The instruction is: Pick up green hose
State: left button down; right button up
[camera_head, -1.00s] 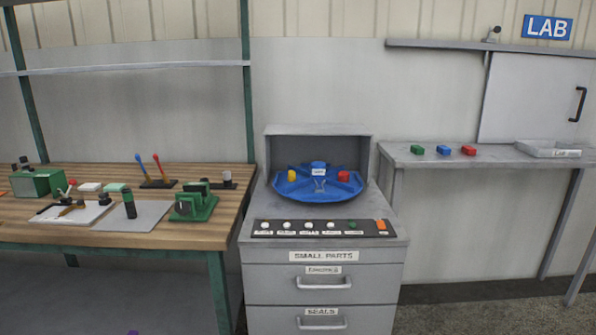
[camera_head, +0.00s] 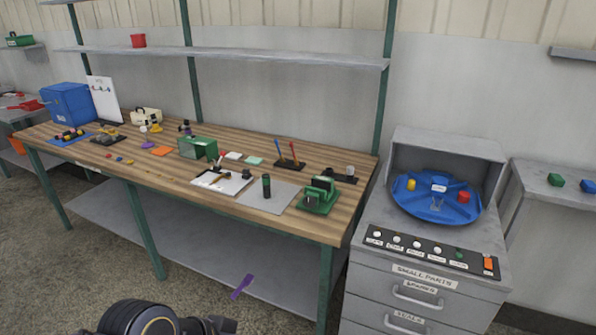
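I see no green hose in the head view. A black rounded part of one of my arms, with a gold ring, shows at the bottom edge left of centre, apparently the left arm. A small dark piece beside it may belong to my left gripper (camera_head: 222,325), but it is cut off by the frame and no clear fingers show. Nothing is visibly held there. My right gripper is out of view.
A long wooden workbench (camera_head: 330,226) holds a blue box (camera_head: 68,104), a green box (camera_head: 198,147), a green device (camera_head: 319,195) and small tools. Right of it stands a grey drawer cabinet (camera_head: 422,300) with a blue round tray (camera_head: 418,209). Bare floor lies front left.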

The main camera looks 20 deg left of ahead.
aim_at(266, 177)
jog(key=i+j, duration=0.2)
jog(key=j, duration=0.3)
jog(key=i+j, duration=0.15)
jog(key=j, duration=0.3)
jog(key=i+j+u, duration=0.1)
jog(key=j, duration=0.4)
jog(key=i+j, duration=0.3)
jog(key=j, duration=0.2)
jog(key=i+j, duration=0.2)
jog(key=j, duration=0.25)
jog(key=i+j, duration=0.2)
jog(key=j, duration=0.25)
jog(key=i+j+u, duration=0.1)
jog(key=i+j, duration=0.15)
jog(key=j, duration=0.25)
jog(key=i+j, duration=0.2)
jog(key=j, duration=0.25)
